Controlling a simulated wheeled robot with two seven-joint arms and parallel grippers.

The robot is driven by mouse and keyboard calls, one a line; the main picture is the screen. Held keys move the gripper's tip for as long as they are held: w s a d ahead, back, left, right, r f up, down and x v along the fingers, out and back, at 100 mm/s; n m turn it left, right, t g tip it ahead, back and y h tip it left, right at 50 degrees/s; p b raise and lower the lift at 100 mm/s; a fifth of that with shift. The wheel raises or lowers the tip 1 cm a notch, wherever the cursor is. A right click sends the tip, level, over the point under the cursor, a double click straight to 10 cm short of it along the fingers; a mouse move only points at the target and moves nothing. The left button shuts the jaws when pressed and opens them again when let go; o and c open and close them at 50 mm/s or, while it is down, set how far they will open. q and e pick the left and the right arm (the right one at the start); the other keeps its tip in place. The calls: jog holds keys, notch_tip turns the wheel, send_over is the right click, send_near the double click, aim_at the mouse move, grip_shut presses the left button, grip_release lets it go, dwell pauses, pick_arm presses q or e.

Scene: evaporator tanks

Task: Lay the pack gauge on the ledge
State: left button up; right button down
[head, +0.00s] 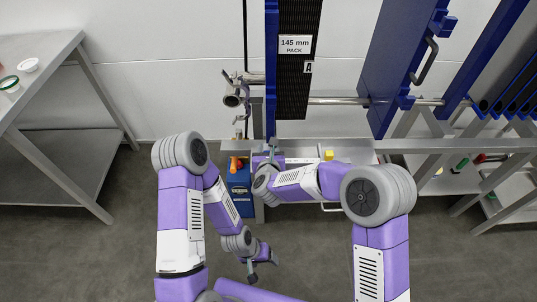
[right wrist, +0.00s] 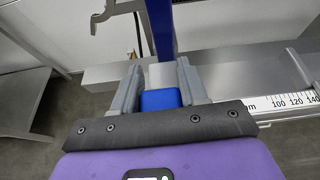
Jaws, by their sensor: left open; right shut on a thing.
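My right gripper (head: 272,148) reaches in at the foot of the blue frame in the head view. In the right wrist view its two grey fingers (right wrist: 158,88) are shut on a small piece with a blue part (right wrist: 160,99) and a grey part, which I take to be the pack gauge. The rest of that piece is hidden. A grey metal ledge (right wrist: 235,72) runs behind and to the right of the fingers; it also shows in the head view (head: 350,148). I cannot tell whether the piece touches it. My left gripper (head: 263,269) is open and empty, low over the floor.
A blue post (right wrist: 158,28) stands just beyond the fingers. A scale strip (right wrist: 296,99) lies at the right. A black pack (head: 298,70) labelled 145 mm hangs above. A table (head: 45,100) stands left.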

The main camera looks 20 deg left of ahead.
jog(key=shift+w, duration=0.35)
jog(key=shift+w+a+f, duration=0.1)
jog(key=shift+w, duration=0.05)
jog(key=shift+f, duration=1.25)
jog(key=c, duration=0.5)
grip_release()
jog(key=shift+f, duration=0.1)
